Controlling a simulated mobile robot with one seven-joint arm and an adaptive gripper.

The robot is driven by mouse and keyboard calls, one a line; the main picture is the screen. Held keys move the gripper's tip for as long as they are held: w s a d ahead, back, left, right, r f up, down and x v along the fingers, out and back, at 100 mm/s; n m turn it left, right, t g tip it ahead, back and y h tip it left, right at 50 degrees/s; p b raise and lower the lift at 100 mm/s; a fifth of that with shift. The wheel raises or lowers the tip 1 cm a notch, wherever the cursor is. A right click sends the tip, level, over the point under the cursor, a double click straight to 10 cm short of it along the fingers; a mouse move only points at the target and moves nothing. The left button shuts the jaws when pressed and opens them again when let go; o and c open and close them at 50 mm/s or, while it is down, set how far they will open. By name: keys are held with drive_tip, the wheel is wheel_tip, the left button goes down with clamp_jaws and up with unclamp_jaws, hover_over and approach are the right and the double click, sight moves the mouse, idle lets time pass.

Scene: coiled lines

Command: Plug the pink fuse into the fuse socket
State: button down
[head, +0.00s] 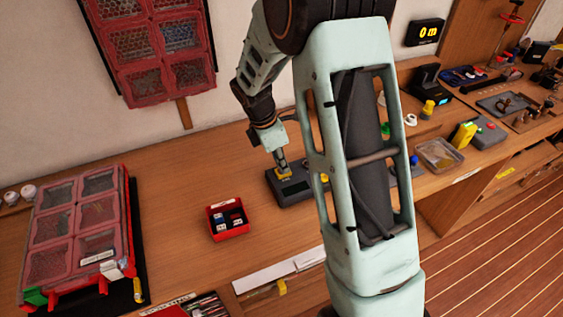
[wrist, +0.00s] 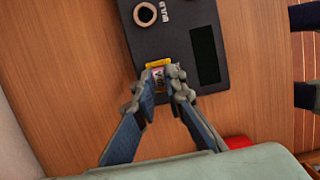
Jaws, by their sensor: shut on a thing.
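My gripper (wrist: 162,94) is shut on the pink fuse (wrist: 158,73), which shows as a small pinkish piece between the fingertips in the wrist view. The fuse is at the yellow-framed fuse socket (wrist: 151,65) on the edge of a dark device box (wrist: 178,25). The fingers hide part of the fuse and socket, so I cannot tell how deep the fuse sits. In the head view my gripper (head: 283,168) points down onto the dark box (head: 292,192), at its yellow socket.
A red tray (head: 229,232) with several small fuses stands left of the box. A red compartment case (head: 80,232) is at the far left. A clear bin (head: 438,155) and a yellow item (head: 464,135) lie to the right. Bare bench shows behind the red tray.

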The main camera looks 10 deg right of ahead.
drive_tip(key=shift+f, duration=0.2)
drive_tip(key=c, duration=1.9)
unclamp_jaws()
drive_tip(key=shift+r, duration=0.1)
drive_tip(key=v, duration=1.1)
drive_tip(key=shift+r, duration=0.45)
